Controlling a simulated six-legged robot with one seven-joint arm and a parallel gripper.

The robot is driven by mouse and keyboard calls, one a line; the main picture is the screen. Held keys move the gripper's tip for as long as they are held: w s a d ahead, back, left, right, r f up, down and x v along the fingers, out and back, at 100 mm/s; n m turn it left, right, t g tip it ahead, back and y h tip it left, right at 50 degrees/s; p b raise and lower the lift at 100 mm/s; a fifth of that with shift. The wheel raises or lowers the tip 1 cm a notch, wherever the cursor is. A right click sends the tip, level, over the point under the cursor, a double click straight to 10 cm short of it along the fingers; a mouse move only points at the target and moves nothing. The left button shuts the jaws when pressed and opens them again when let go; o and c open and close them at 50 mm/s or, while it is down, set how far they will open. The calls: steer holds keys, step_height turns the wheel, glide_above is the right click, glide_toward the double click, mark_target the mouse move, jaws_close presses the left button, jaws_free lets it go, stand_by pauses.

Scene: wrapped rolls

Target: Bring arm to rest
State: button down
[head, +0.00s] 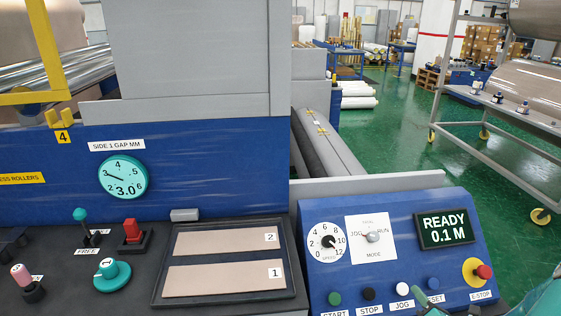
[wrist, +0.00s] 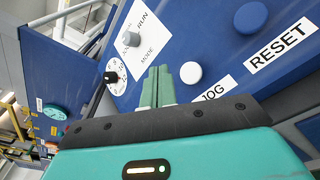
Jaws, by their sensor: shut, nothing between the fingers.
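My gripper (wrist: 157,72) shows in the wrist view with its two green fingers together, shut and empty. It points at the blue control panel (wrist: 215,25), by the white JOG button (wrist: 190,73); I cannot tell whether it touches.

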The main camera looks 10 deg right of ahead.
steer(key=w+a+r+n+g+y, duration=0.25)
steer(key=a+r+n+y, duration=0.25)
steer(key=a+n, duration=0.4)
steer(key=w+a+r+n+g+y, duration=0.2)
steer(key=a+r+n+g+y, duration=0.25)
steer(key=a+n, duration=0.4)
steer(key=s+a+r+n+g+h, duration=0.2)
steer(key=s+a+r+n+g, duration=0.25)
steer(key=a+n, duration=0.35)
steer(key=s+a+r+n+g+h, duration=0.25)
steer(key=s+a+n, duration=0.25)
steer(key=a+n, duration=0.35)
steer(key=s+r+n+t+h, duration=0.2)
steer(key=s+r+n+h, duration=0.2)
steer(key=r+n, duration=0.5)
steer(key=shift+s+a+n, duration=0.15)
steer(key=shift+s+n, duration=0.45)
steer(key=shift+n, duration=0.2)
